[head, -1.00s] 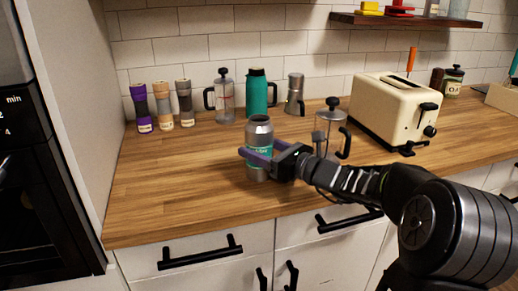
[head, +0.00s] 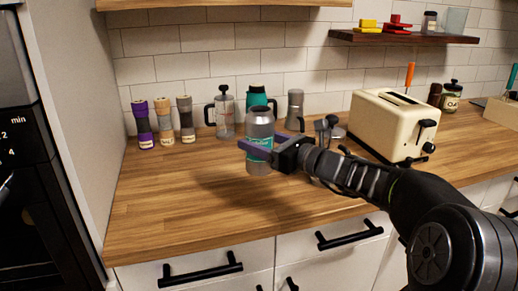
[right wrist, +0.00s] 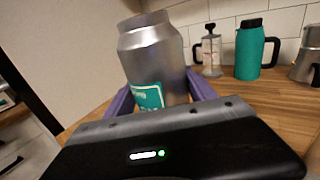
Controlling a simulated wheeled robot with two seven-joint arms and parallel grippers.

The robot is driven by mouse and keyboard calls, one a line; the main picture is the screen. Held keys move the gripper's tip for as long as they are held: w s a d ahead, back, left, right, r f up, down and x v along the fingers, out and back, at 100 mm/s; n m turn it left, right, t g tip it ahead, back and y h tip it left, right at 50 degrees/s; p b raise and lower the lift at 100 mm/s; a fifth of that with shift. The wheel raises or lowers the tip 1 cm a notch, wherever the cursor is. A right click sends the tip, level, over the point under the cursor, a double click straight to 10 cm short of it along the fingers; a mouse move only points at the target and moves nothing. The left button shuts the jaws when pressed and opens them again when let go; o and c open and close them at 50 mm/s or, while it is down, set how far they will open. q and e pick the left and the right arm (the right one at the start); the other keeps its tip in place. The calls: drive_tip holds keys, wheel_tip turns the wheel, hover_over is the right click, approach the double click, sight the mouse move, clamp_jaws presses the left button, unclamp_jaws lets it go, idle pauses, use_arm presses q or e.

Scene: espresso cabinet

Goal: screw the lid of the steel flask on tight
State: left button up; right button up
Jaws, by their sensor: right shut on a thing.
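The steel flask (head: 260,128), a grey cylinder with a teal label, is upright near the middle of the counter in the head view. My right gripper (head: 256,152) comes from the right and is shut around its body, with its purple fingers on either side. The flask appears lifted slightly off the counter, with a shadow below it. In the right wrist view the flask (right wrist: 152,60) stands between the fingers (right wrist: 160,95), its narrower top upward. I cannot tell whether the top is a lid or an open neck. I see no separate lid. My left gripper is not in view.
Behind the flask are three grinders (head: 164,122), a glass press (head: 225,112), a teal jug (head: 257,96) and a moka pot (head: 295,108). A cream toaster (head: 390,125) stands at right. The counter's left front (head: 165,215) is clear.

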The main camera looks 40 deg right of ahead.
sight(259, 129)
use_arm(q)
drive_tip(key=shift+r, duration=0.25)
use_arm(e)
drive_tip(key=shift+r, duration=1.45)
drive_tip(key=o, duration=1.3)
clamp_jaws()
